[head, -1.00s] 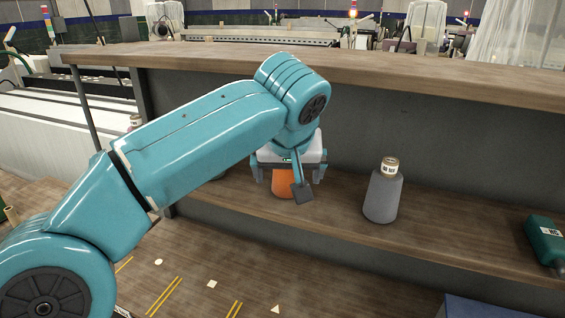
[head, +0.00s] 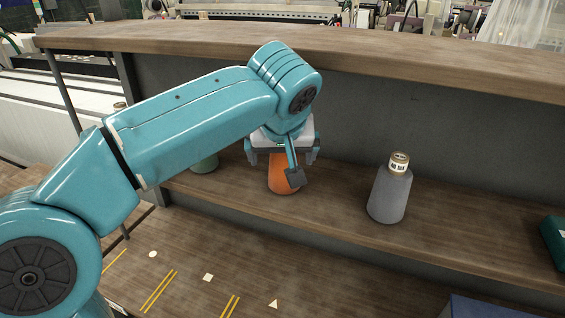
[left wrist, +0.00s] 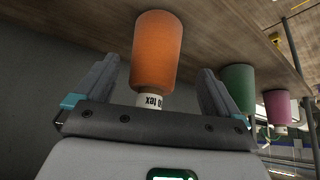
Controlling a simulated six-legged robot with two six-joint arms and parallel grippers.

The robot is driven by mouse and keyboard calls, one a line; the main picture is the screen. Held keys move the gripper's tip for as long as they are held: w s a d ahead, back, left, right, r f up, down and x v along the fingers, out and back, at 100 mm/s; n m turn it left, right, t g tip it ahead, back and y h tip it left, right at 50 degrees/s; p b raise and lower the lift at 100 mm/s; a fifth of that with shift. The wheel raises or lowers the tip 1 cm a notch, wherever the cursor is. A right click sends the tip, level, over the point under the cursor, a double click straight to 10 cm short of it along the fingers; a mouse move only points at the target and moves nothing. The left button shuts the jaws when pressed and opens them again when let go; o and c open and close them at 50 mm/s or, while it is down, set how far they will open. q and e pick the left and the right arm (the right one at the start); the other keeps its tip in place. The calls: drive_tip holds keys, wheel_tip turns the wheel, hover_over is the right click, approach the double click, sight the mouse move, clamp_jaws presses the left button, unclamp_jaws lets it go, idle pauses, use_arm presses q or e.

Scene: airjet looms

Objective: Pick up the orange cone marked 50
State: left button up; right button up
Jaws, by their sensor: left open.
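The orange cone (head: 283,176) stands on the wooden shelf in the head view, partly hidden by my left gripper (head: 283,160). In the left wrist view the orange cone (left wrist: 157,50) appears upside down, with a pale label band at its narrow end. The band reads partly "tex"; its number is only partly visible. My left gripper (left wrist: 162,90) is open, with one finger on each side of the cone's narrow end and gaps between fingers and cone. My right gripper is not in view.
A grey cone (head: 390,192) with a tan top stands to the right. A green cone (head: 205,163) stands to the left, partly behind my arm; a pink cone (left wrist: 278,107) is beyond it in the wrist view. A dark green item (head: 553,240) lies at the right edge.

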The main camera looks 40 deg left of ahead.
sight(284, 163)
use_arm(q)
drive_tip(key=x, duration=0.4)
drive_tip(key=shift+w+d+f+p, duration=0.15)
drive_tip(key=shift+w+d+p, duration=0.2)
drive_tip(key=shift+w, duration=0.05)
drive_tip(key=shift+s+a, duration=0.15)
drive_tip(key=shift+s, duration=0.2)
drive_tip(key=c, duration=0.5)
drive_tip(key=shift+w, duration=0.25)
drive_tip(key=c, duration=0.8)
drive_tip(key=shift+s, duration=0.1)
